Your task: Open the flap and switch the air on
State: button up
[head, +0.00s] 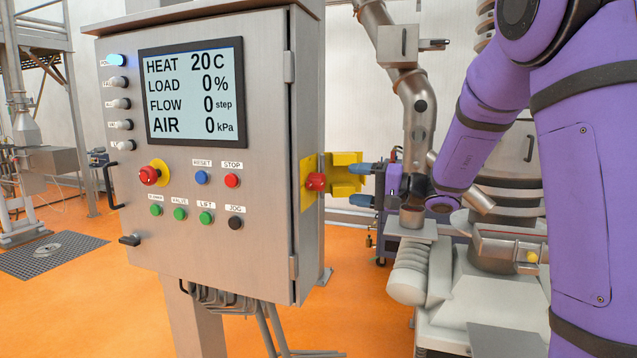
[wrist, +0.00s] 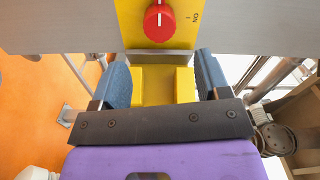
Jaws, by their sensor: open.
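A red knob (head: 315,181) sits on a yellow plate (head: 306,190) on the right side of the grey cabinet. In the wrist view the knob (wrist: 160,22) is uncovered; its white mark points up, and an ON label is to its right. The yellow flap (head: 347,160) stands out from the cabinet side, open. In the wrist view the flap (wrist: 152,85) is below the knob plate, between my blue fingers. My gripper (head: 354,184) is open, its fingertips around the flap's outer part; I cannot tell whether they touch it. The display (head: 194,92) reads AIR 0 kPa.
The cabinet front has a red emergency knob (head: 151,175), several coloured buttons and a black handle (head: 110,186). Pipes and machinery (head: 495,240) stand to the right, behind my arm. Orange floor (head: 75,285) is open to the left.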

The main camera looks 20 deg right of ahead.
aim_at(324, 182)
jog(key=x, duration=0.8)
jog(key=shift+w+a, duration=0.15)
jog(key=shift+a, duration=0.15)
jog(key=c, duration=0.9)
